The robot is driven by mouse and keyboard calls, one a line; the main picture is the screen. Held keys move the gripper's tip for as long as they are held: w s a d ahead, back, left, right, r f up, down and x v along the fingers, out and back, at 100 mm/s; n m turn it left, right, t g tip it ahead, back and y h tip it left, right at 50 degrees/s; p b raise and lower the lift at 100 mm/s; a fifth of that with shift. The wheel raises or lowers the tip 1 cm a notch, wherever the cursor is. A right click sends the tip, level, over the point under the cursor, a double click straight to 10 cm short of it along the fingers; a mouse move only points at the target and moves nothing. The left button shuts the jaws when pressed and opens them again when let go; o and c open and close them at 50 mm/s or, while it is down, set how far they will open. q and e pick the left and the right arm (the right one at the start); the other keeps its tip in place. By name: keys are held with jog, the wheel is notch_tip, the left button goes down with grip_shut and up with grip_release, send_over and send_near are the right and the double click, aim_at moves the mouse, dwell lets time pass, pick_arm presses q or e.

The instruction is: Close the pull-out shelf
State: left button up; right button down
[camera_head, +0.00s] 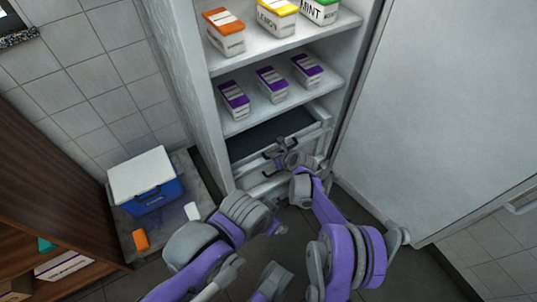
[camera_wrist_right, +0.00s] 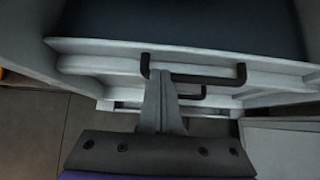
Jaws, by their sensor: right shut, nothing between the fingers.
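The pull-out shelf (camera_head: 268,136) is a dark-bottomed tray with a pale front, low in the open cabinet. In the right wrist view its dark inside (camera_wrist_right: 180,25) spans the top, and its pale front carries a black bar handle (camera_wrist_right: 205,79). My right gripper (camera_head: 284,158) is at this front, shut and empty. In the right wrist view its closed fingers (camera_wrist_right: 160,75) overlap the left part of the handle; I cannot tell whether they touch it. My left arm is folded at the lower middle of the head view, and its jaw state is unclear.
A second black handle (camera_wrist_right: 190,95) sits lower. The cabinet door (camera_head: 440,110) stands open at right. Tubs (camera_head: 272,84) fill the shelves above. A blue cooler (camera_head: 150,190) with a white lid stands at left, near an orange item (camera_head: 140,239).

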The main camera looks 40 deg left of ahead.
pick_arm(q)
jog(key=p+v, duration=0.2)
jog(key=shift+s+d+r, duration=0.1)
jog(key=shift+s+r, duration=0.1)
jog(key=shift+r, duration=0.15)
pick_arm(e)
jog(key=v, duration=1)
jog(key=shift+s+d, duration=0.2)
jog(key=shift+d, duration=0.3)
